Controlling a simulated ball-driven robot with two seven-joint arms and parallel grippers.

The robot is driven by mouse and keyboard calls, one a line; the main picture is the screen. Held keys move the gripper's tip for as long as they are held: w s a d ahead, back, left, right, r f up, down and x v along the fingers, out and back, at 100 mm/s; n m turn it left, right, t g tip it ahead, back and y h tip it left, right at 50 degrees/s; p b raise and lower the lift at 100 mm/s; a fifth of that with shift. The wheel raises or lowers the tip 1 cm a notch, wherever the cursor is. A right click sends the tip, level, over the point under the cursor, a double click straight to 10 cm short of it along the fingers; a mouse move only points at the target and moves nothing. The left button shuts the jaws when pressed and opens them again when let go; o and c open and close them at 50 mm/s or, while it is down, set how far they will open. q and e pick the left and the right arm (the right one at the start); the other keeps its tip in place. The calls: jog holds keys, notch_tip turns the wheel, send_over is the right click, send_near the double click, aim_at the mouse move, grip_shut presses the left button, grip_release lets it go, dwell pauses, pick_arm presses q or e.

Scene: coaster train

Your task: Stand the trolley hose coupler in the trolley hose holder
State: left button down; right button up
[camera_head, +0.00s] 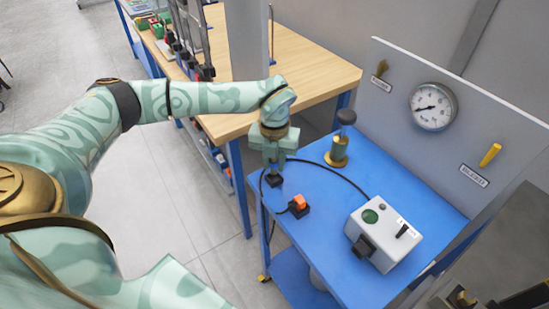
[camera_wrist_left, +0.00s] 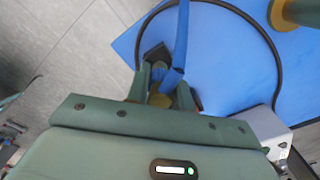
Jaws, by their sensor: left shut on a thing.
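My left gripper (camera_head: 273,163) is over the near left corner of the blue trolley top, pointing down. In the left wrist view its fingers (camera_wrist_left: 161,88) are shut on a small brass and blue piece (camera_wrist_left: 160,99), which I take to be the hose coupler. A blue strip runs up from it. My right gripper is not in view.
An orange piece on a black base (camera_head: 299,204) stands close by. A black hose (camera_head: 345,177) curves to a grey box (camera_head: 384,235). A brass post with a dark knob (camera_head: 338,150) stands behind. A gauge panel (camera_head: 460,135) edges the trolley. A wooden bench (camera_head: 315,75) lies beyond.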

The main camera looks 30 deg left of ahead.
pick_arm(q)
jog(key=shift+p, duration=0.3)
dwell(0.4)
dwell(0.4)
jog(key=shift+p, duration=0.6)
dwell(0.6)
jog(key=shift+f+b, duration=0.65)
jog(key=shift+f, duration=0.85)
dwell(0.6)
jog(key=shift+r+p, duration=1.3)
jog(key=shift+r, duration=0.2)
jog(key=shift+f+p, duration=0.1)
jog(key=shift+p, duration=0.6)
dwell(1.4)
